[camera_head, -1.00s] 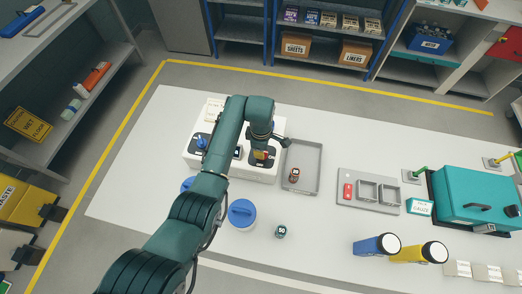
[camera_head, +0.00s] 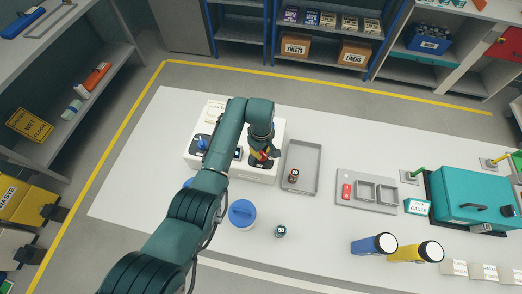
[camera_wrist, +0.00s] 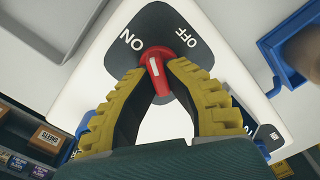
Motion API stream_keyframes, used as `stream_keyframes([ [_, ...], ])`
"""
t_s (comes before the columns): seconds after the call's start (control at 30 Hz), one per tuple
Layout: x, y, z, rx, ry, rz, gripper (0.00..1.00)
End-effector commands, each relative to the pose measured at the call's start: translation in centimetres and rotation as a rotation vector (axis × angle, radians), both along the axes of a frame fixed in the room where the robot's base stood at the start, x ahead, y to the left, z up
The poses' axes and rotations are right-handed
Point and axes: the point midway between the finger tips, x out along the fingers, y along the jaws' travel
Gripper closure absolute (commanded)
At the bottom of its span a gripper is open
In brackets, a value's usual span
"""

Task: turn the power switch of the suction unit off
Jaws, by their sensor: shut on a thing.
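The suction unit (camera_head: 262,175) is a white box on the left part of the table, partly hidden by my arm. In the wrist view its white face (camera_wrist: 228,75) carries a dark plate marked ON on the left and OFF on the right. The red power switch (camera_wrist: 158,62) sits at the lower middle of this plate, with a white line on its lever. My gripper (camera_wrist: 157,72) has its yellow-padded fingers closed on the switch from both sides. In the head view my gripper (camera_head: 263,155) is at the unit's right part, and the switch is mostly hidden.
A grey tray (camera_head: 318,152) stands just right of the unit with a small brown-red item in it. A blue-lidded container (camera_head: 242,212) and a small dark round item (camera_head: 280,231) are in front. The table between the tray and the grey holder (camera_head: 345,203) is clear.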

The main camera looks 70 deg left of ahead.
Motion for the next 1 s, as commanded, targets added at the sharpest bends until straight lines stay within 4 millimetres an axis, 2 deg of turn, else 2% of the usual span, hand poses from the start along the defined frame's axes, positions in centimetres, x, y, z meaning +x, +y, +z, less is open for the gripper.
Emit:
stream_keyframes([
  [0.7,0.18,-0.09,-0.32,-0.003,0.002,-0.674,1.00],
  [1.0,0.27,-0.12,-0.31,-0.003,0.002,-0.901,1.00],
])
